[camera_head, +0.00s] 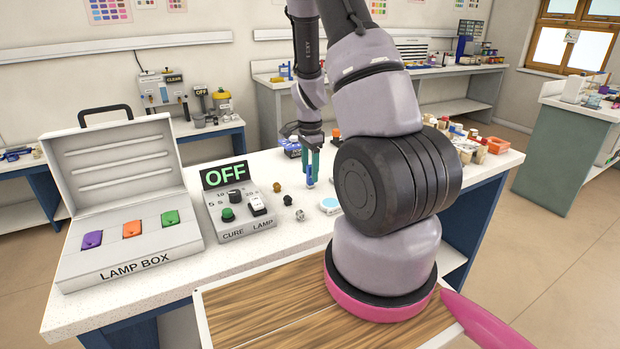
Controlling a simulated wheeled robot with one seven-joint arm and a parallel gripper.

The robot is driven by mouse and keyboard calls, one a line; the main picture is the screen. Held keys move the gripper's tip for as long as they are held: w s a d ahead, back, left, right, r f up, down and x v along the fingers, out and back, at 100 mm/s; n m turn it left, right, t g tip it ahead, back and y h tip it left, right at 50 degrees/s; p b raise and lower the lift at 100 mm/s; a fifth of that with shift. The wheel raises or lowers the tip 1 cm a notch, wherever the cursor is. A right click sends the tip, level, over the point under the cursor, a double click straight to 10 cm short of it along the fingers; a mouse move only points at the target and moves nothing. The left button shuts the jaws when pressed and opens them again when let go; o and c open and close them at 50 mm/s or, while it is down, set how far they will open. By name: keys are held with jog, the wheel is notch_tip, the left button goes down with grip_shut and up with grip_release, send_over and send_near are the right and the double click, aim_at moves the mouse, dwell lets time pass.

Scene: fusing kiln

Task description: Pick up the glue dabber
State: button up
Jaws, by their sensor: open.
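My gripper (310,158) points down over the white speckled worktop, behind the small loose pieces. Its jaws are open. A slim blue and pale upright piece (309,176) shows at the fingertips and looks like the glue dabber. It seems to stand between or just beside the fingers, but it is too small to tell whether they touch it. Part of the worktop is hidden behind my arm.
The cure lamp box (237,212) reads OFF, left of my gripper. The open lamp box (130,250) stands further left. Small knobs (288,200) and a round blue-and-white disc (329,205) lie in front. Blue-capped jars (292,148) stand behind. Several small containers (480,145) crowd the right.

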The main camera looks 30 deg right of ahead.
aim_at(310, 184)
jog(key=shift+d+f, duration=0.1)
jog(key=shift+f, duration=1.4)
grip_shut()
